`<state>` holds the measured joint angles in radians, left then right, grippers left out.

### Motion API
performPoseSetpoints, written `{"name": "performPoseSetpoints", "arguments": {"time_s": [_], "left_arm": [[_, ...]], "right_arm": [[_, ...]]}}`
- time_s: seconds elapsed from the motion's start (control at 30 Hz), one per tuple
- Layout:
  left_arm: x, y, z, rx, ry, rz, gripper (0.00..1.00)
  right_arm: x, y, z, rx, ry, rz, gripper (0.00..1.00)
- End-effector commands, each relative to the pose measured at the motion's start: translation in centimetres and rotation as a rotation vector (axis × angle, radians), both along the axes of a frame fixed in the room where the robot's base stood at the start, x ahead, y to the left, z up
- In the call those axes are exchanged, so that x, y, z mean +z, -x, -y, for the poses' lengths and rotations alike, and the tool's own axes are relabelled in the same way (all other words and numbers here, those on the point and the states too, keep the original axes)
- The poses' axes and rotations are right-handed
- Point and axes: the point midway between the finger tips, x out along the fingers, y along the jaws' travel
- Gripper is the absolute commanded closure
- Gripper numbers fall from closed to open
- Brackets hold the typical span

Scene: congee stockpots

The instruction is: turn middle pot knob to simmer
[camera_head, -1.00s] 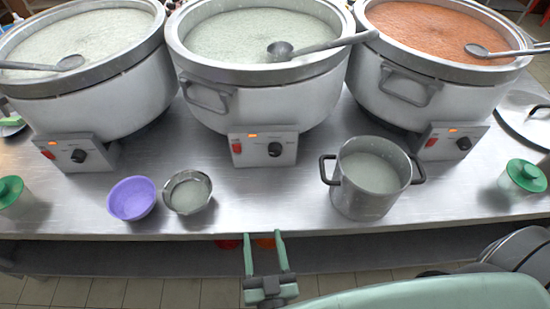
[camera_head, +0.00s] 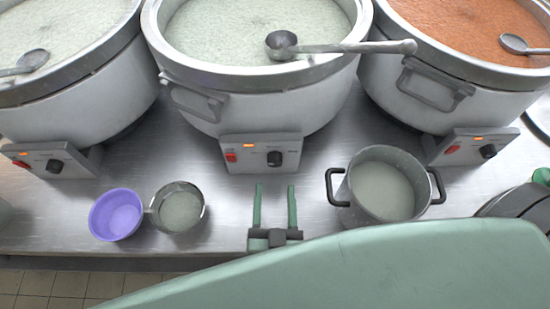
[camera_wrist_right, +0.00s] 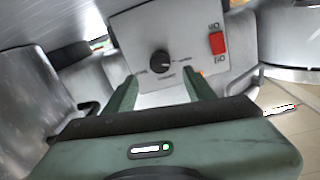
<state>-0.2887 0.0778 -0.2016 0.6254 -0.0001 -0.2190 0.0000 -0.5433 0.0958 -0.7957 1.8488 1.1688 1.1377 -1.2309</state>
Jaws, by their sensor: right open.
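The middle pot (camera_head: 255,60) is a large white stockpot of pale congee with a ladle across its rim. Its control box (camera_head: 250,153) on the front has a red switch, an orange light and a black knob (camera_head: 275,158). In the right wrist view the knob (camera_wrist_right: 160,61) appears ahead, between and beyond the fingertips. My right gripper (camera_head: 274,190) is open and empty, its green fingers pointing at the box from just in front, apart from the knob. It also shows in the right wrist view (camera_wrist_right: 158,90). My left gripper is not in view.
A small steel pot (camera_head: 382,190) stands right of my right gripper. A purple bowl (camera_head: 116,214) and a steel bowl (camera_head: 178,207) sit to its left. The left pot (camera_head: 75,75) and the right pot of orange congee (camera_head: 440,85) flank the middle one.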

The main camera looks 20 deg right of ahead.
Motion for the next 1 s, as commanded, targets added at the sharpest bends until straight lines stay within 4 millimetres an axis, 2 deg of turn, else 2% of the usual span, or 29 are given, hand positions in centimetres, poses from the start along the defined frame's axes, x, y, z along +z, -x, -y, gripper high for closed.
{"name": "performPoseSetpoints", "arguments": {"time_s": [0.2,0.4,0.63,0.77,0.97,1.0], "left_arm": [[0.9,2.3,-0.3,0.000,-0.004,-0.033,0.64],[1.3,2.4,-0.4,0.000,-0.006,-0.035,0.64],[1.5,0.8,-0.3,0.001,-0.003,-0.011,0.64],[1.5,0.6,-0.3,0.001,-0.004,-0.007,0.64],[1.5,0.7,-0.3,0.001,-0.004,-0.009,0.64],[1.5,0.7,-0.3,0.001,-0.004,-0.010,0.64]], "right_arm": [[0.3,-3.5,1.2,0.000,0.001,0.004,0.45],[0.1,-5.8,1.9,0.002,0.001,0.002,0.45],[0.0,-6.4,2.2,0.001,-0.001,0.000,0.45],[0.0,-6.4,2.2,0.001,-0.001,0.000,0.45],[0.0,-6.4,2.2,0.001,-0.001,0.000,0.98],[0.0,-6.4,2.2,0.000,-0.001,0.000,1.00]]}}
